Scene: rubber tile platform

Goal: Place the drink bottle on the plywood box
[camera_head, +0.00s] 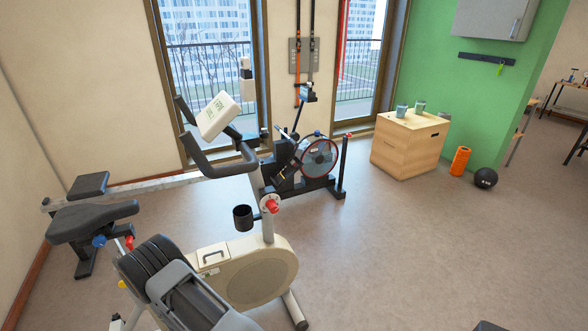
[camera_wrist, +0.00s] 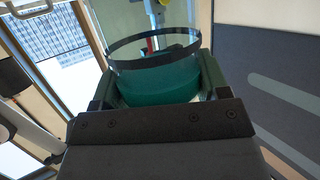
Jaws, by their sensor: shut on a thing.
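The plywood box (camera_head: 405,158) stands on the floor at the right of the head view, near the green wall. Two small grey-green cups (camera_head: 402,111) (camera_head: 420,107) stand on its top. In the wrist view, my gripper (camera_wrist: 155,80) is shut on the drink bottle (camera_wrist: 160,84), which shows as a teal body between the two jaws with a dark ring around a clear upper part. The bottle's lower part is hidden behind the gripper body. My gripper and the bottle cannot be made out in the head view.
An exercise bike (camera_head: 262,272), a second bike (camera_head: 300,172) and a bench (camera_head: 92,220) fill the left. The floor in front of the box is clear.

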